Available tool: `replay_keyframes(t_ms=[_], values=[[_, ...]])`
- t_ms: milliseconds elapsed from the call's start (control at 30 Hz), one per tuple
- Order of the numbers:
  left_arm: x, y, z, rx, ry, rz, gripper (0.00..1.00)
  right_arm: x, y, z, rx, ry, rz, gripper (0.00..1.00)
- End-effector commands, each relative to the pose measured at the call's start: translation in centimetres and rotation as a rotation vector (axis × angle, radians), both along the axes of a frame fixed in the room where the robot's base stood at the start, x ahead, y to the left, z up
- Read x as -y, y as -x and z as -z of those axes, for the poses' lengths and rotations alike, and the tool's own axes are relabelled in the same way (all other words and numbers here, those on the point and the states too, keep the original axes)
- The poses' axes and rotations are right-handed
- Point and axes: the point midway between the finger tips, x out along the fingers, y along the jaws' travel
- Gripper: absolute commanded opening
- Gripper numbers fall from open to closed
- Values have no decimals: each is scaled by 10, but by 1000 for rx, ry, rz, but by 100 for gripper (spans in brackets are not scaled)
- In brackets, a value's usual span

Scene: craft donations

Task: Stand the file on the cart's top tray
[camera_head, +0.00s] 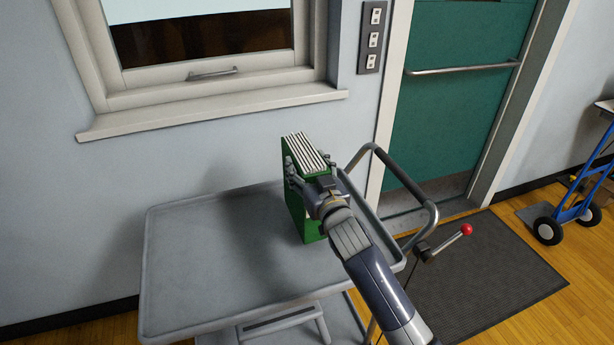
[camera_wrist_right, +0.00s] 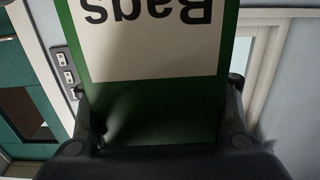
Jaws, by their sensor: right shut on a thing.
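The file (camera_head: 296,196) is green, with white sheets or dividers showing at its top. In the head view it is upright over the right part of the cart's grey top tray (camera_head: 210,250). Its lower end looks at or very near the tray surface; I cannot tell whether it touches. My right gripper (camera_head: 308,184) is shut on the file from the right side. In the right wrist view the file (camera_wrist_right: 150,115) fills the middle, with a white label reading "Bags" upside down, between the two fingers (camera_wrist_right: 160,120). My left gripper is not in view.
The tray is otherwise bare, with free room left of the file. The cart's handle (camera_head: 405,185) rises at the right. A window sill (camera_head: 215,112) is behind, a green door (camera_head: 455,90) stands back right, and a blue hand truck (camera_head: 585,200) is at far right.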

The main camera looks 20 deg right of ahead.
Motion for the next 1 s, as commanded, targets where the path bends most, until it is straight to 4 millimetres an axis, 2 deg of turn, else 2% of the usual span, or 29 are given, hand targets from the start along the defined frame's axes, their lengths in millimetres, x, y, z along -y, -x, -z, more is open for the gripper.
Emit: replay_keyframes(t_ms=[67, 333, 733, 767, 800, 900, 1000], values=[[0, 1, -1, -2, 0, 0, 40, 1, -3, -2, 5, 0, -1, 0], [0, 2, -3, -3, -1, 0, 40, 0, -3, 30, 3, -1, -1, 0], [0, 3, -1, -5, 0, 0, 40, 0, -3, 36, 6, 0, -2, 0], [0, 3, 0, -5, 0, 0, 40, 0, -2, 39, 0, 0, 0, 60], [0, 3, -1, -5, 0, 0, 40, 0, -2, 38, 0, 0, 0, 69], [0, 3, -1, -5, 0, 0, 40, 0, -2, 38, -1, 0, -1, 88], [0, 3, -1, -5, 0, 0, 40, 0, -2, 38, -1, 0, -1, 88]])
